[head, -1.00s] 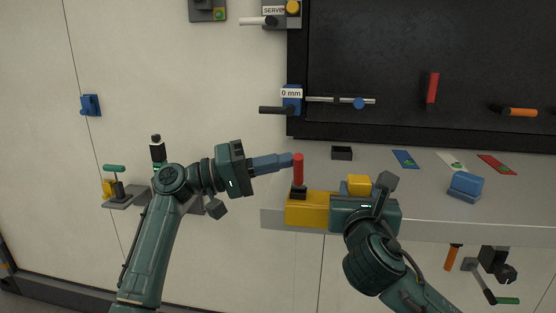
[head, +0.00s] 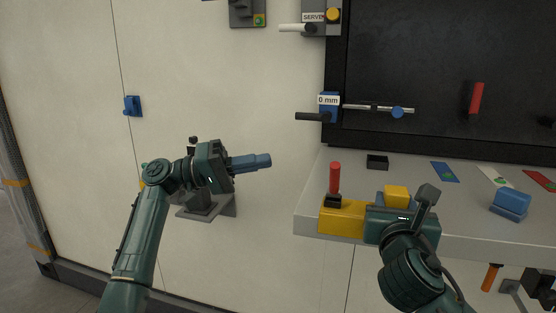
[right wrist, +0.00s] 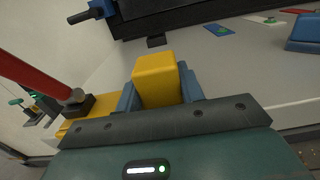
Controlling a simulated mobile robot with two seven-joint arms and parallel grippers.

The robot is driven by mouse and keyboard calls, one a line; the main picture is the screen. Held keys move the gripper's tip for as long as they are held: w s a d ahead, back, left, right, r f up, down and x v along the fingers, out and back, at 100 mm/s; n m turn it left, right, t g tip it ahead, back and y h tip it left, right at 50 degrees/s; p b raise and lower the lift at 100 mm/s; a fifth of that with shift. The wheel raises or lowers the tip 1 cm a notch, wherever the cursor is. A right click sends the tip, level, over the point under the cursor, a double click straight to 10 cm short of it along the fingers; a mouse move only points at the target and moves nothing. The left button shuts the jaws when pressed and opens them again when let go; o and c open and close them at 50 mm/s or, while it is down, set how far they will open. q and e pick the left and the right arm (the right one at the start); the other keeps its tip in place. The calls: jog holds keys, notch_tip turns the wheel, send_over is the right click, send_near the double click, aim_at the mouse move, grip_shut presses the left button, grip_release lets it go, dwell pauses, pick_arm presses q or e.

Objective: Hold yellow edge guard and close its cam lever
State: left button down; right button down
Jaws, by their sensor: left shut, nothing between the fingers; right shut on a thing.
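The yellow edge guard (head: 343,217) sits at the left front corner of the grey shelf. Its red cam lever (head: 335,178) stands upright on a dark base at the guard's left end. The lever also shows, slanted, in the right wrist view (right wrist: 38,78). My right gripper (right wrist: 158,88) is shut on the guard's raised yellow block (right wrist: 157,79), with a blue finger on each side. In the head view its fingers are mostly hidden behind its body. My left gripper (head: 266,161) is shut and empty, left of the lever and clearly apart from it.
The grey shelf (head: 450,215) holds a small black box (head: 377,162), a blue block (head: 510,203) and several coloured cards. A blue clamp marked 0 mm (head: 329,107) is on the dark panel frame above. Free space lies between my left gripper and the lever.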

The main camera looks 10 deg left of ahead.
pick_arm(q)
jog(key=shift+s+a, duration=0.1)
jog(key=shift+a, duration=0.2)
pick_arm(e)
jog(key=c, duration=0.8)
grip_release()
